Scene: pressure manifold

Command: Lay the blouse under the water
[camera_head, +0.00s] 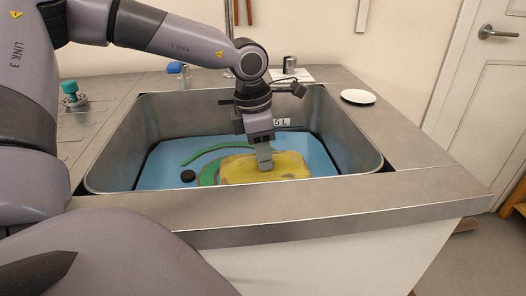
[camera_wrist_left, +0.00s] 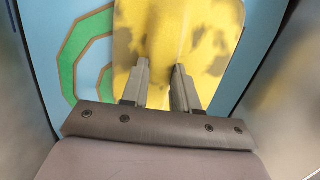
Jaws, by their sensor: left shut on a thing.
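The blouse (camera_head: 285,166) looks like a yellow, roughly rectangular piece with darker patches. It is in the sink, at the level of the blue water (camera_head: 160,160); I cannot tell how much of it is below the surface. It also shows in the left wrist view (camera_wrist_left: 190,20), between and beyond the fingers. My left gripper (camera_head: 265,163) points down into the sink and is shut on the blouse. Its two fingers (camera_wrist_left: 161,68) stand a little apart with yellow material between them. My right gripper is not in view.
The metal sink (camera_head: 349,143) has raised walls around the arm. A white dish (camera_head: 358,96) is on the right counter, and a teal-topped fitting (camera_head: 71,92) is at left.

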